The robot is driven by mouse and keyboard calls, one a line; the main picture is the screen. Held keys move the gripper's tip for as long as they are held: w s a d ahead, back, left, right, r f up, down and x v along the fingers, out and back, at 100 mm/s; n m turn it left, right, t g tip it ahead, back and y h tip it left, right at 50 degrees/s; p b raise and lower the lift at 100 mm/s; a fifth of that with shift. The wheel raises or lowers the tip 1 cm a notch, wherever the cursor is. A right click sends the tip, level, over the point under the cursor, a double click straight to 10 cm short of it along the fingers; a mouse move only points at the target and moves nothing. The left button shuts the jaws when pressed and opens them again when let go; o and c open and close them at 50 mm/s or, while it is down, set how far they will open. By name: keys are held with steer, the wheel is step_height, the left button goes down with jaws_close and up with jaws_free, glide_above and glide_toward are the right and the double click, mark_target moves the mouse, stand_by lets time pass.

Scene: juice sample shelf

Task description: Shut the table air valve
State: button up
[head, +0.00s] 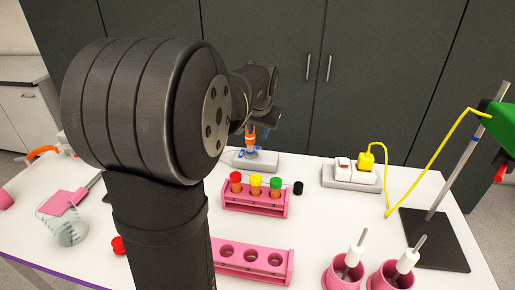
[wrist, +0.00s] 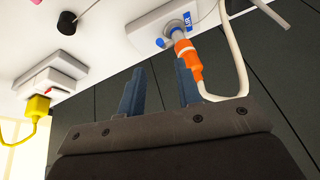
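The table air valve (wrist: 175,32) is a grey fitting with small blue handle parts, on a pale base plate at the back of the table. An orange connector (wrist: 188,60) with a pale hose is attached to it. The valve also shows in the head view (head: 249,153), partly behind my arm, with the orange connector above it. My gripper (wrist: 160,66) is open and empty; its two blue-grey fingers are apart and point toward the valve. The right finger overlaps the orange connector in the wrist view; I cannot tell whether they touch. The exact handle angle is unclear.
A pink rack (head: 255,205) with capped tubes stands in front of the valve, with a black cap (head: 298,188) beside it. A power strip (head: 351,178) with a yellow plug is to the right. A stand (head: 435,238), pink cups and dark cabinets also surround the area.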

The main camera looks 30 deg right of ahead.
mark_target(258, 148)
steer(key=x, duration=1.1)
steer(key=shift+d+f, duration=0.1)
jaws_close()
